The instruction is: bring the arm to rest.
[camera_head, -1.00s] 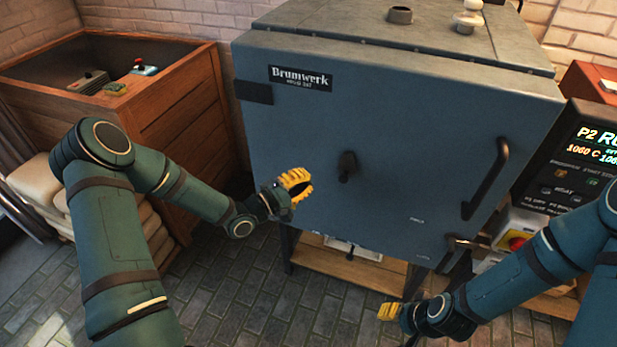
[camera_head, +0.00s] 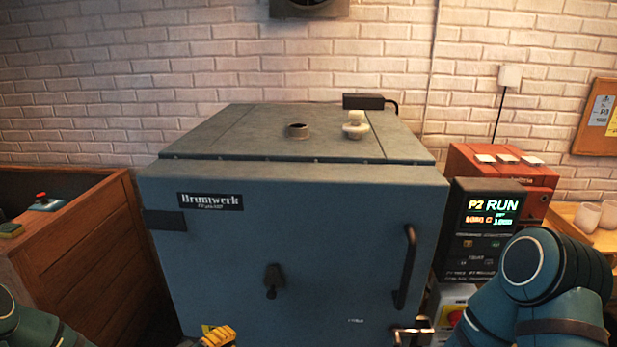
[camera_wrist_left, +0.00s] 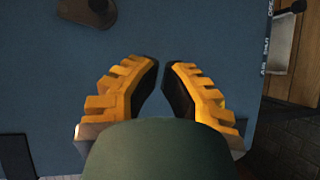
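My left gripper (camera_head: 217,336) shows at the bottom edge of the head view, in front of the lower part of the blue kiln (camera_head: 345,245). Only its yellow ribbed finger parts are in the picture. In the left wrist view its two fingers (camera_wrist_left: 161,66) stand apart with an empty gap between the tips, and the kiln's blue front (camera_wrist_left: 210,30) lies beyond them. A bit of my left arm (camera_head: 35,328) shows at the lower left. My right arm (camera_head: 545,290) bends at the lower right, and its gripper is out of the picture.
The kiln door has a dark knob (camera_head: 273,280) and a handle (camera_head: 406,268). A control panel (camera_head: 487,232) reading RUN and a red box (camera_head: 510,168) stand to the right. A wooden bin (camera_head: 90,245) stands to the left. A white brick wall is behind.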

